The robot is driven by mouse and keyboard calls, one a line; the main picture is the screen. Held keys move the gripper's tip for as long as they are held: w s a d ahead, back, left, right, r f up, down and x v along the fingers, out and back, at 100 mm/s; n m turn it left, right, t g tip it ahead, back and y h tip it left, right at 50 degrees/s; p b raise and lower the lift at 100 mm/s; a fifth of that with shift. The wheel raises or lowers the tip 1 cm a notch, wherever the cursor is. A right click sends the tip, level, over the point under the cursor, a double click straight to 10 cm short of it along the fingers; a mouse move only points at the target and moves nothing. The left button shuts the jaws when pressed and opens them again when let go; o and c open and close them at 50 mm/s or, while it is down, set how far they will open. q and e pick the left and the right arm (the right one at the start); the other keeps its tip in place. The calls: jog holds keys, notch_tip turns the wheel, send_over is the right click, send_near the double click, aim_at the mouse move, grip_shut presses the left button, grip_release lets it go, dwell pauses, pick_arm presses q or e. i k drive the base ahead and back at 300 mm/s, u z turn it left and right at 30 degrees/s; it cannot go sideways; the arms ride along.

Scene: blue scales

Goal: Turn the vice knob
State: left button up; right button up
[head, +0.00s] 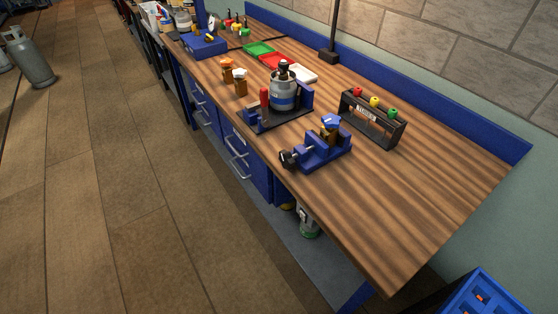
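A blue bench vice (318,151) sits on the wooden workbench (420,190), near its front edge. Its black knob (289,159) sticks out on the left end, towards the bench's front edge. A brown piece with a blue top (331,125) stands at the back of the vice; I cannot tell if it is clamped. Neither of my grippers shows in the head view.
A black rack (372,120) with coloured knobs stands behind. The bench's right end is clear. A blue crate (482,296) and a gas cylinder (30,60) are off the bench.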

aim_at(287, 159)
jog(key=u, duration=1.55)
jog(key=i, duration=1.25)
jog(key=z, duration=4.1)
